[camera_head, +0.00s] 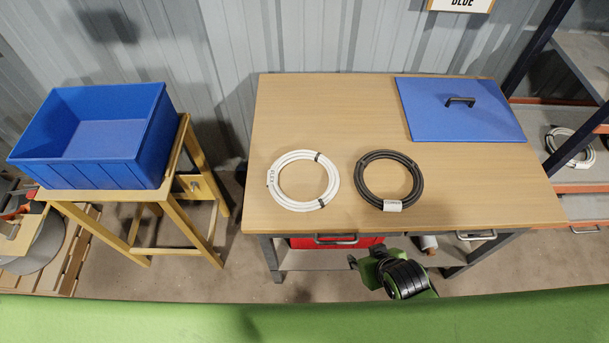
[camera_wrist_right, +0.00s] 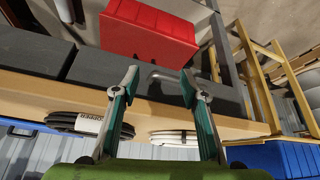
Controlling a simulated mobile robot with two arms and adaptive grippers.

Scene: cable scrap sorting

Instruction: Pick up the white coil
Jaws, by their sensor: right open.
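The white coil (camera_head: 303,181) lies flat on the wooden table, left of the black coil (camera_head: 389,181), with dark ties and printing on it. In the right wrist view the white coil (camera_wrist_right: 174,137) shows edge-on on the tabletop, beyond the right finger. My right gripper (camera_wrist_right: 160,82) is open and empty there, its fingers apart. In the head view my right wrist (camera_head: 403,277) is in front of the table's front edge, below the black coil; its fingers are hardly visible. My left gripper is out of view.
The table (camera_head: 340,120) also holds a blue lid (camera_head: 450,122) with a black handle. An empty blue bin (camera_head: 90,178) stands on a wooden stand at left. A red drawer or box (camera_head: 310,243) is under the table.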

